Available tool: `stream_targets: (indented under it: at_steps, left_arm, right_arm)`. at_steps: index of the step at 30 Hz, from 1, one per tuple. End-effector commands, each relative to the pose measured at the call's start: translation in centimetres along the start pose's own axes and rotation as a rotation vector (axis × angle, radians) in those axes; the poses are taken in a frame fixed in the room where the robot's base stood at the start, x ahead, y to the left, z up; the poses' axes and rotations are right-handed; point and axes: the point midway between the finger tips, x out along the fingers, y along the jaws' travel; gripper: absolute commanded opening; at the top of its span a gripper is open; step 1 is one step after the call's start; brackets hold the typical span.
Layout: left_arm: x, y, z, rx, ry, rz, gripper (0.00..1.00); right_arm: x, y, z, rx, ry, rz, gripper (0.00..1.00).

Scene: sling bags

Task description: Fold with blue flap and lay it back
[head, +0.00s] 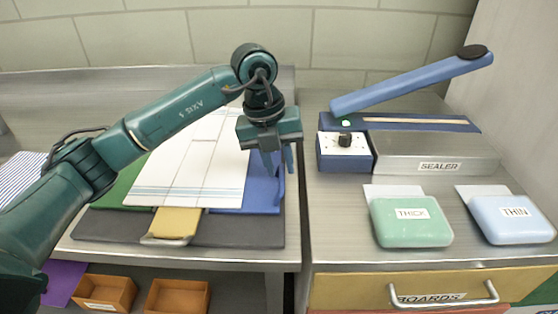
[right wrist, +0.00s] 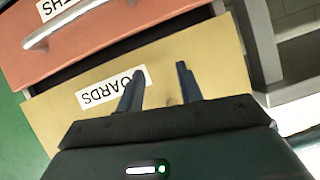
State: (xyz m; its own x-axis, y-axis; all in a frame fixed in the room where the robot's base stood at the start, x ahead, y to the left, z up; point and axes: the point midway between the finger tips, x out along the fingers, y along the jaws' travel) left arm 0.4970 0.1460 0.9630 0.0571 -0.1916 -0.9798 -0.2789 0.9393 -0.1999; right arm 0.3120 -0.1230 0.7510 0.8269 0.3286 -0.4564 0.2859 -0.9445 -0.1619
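A folding board lies on the left counter, with a blue flap (head: 262,195) on its right, a green flap (head: 128,188) on its left and a yellow flap (head: 177,223) at the front. A white cloth with thin lines (head: 190,165) lies flat over it, covering much of the flaps. My left gripper (head: 278,172) points down at the blue flap's right edge, by its blue handle. Its fingers blend with the blue, so their grip on the handle is unclear. My right gripper (right wrist: 158,88) is open and empty in the right wrist view, before a yellow drawer front.
A sealer (head: 435,152) with a raised blue arm (head: 410,85) stands on the right counter. A green THICK case (head: 411,220) and a pale blue THIN case (head: 505,216) lie before it. The BOARDS drawer (head: 440,288) is below. Orange bins (head: 178,297) sit under the left counter.

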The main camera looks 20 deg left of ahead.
Motion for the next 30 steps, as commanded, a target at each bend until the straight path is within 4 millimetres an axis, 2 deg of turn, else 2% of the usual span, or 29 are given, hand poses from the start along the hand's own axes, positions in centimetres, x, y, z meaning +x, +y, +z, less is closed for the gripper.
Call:
stream_targets:
  at_steps: [1,9,23,30]
  left_arm:
    - [-0.02,-0.01,0.0,0.0,0.0,0.0,0.2]
    - [-0.04,-0.01,0.0,0.0,0.0,0.0,0.0]
    - [-0.09,0.01,0.01,0.0,0.0,-0.003,0.0]
    - [-0.84,0.35,0.04,-0.002,-0.001,-0.06,0.0]
  right_arm:
    - [0.02,0.01,0.02,0.0,0.0,0.0,0.36]
    - [0.08,0.05,0.25,0.0,-0.005,0.001,0.36]
    - [0.1,0.06,0.27,0.0,-0.005,0.001,0.36]
    - [0.25,0.07,0.43,0.005,-0.001,-0.001,0.36]
